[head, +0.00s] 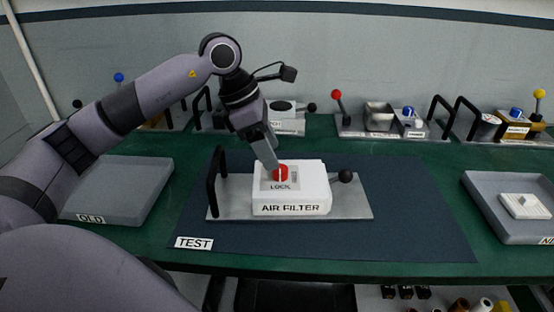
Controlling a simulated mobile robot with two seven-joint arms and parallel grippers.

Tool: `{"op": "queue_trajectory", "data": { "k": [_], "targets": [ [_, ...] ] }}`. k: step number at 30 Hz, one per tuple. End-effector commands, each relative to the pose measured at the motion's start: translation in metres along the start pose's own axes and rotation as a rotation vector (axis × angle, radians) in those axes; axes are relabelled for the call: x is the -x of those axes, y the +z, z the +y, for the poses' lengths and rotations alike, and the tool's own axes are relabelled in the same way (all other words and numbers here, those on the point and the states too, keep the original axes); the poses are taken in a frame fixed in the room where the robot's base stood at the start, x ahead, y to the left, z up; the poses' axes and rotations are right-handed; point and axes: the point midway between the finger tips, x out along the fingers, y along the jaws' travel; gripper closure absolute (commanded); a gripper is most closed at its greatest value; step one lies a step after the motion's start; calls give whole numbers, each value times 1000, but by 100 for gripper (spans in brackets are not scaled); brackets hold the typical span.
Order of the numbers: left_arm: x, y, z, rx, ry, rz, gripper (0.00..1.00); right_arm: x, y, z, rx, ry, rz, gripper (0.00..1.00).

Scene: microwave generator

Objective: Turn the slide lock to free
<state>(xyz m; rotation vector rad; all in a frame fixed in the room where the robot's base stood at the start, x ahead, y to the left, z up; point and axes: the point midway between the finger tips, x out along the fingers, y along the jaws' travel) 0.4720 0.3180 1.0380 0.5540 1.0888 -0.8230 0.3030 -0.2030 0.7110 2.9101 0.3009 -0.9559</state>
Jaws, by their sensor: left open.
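The slide lock is a red knob (281,173) on top of a white box labelled AIR FILTER (291,208), with the word LOCK printed in front of it. The box sits on a grey metal plate (350,208) with a black handle at its left and a black ball knob at its right. My left gripper (274,166) points down at the red knob, its fingers open and right at it. Whether the fingers touch the knob cannot be told, and the gripper covers part of it. My right gripper is not in view.
The plate lies on a dark mat (420,225) labelled TEST on a green table. A grey tray labelled OLD (125,185) is at the left, and another grey tray (480,205) with a white part is at the right. Fixtures with handles and knobs line the back.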

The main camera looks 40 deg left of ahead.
Motion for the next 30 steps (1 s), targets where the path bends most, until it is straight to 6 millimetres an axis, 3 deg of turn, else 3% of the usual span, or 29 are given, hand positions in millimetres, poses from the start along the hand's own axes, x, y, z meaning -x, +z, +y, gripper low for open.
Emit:
{"op": "queue_trajectory", "data": {
  "k": [3,9,18,19,24,30],
  "targets": [
    [-19,0,-1,0,-4,0,39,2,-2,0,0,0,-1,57],
    [-40,1,-1,-1,-3,-3,39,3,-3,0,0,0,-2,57],
    [-44,1,0,-1,-1,-3,39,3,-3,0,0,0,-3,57],
    [-44,1,0,-1,-1,-3,42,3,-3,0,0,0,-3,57],
    [-44,1,0,0,-1,-3,96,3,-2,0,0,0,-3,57],
    [-44,1,0,6,1,-4,95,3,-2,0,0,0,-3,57]
  ]
}}
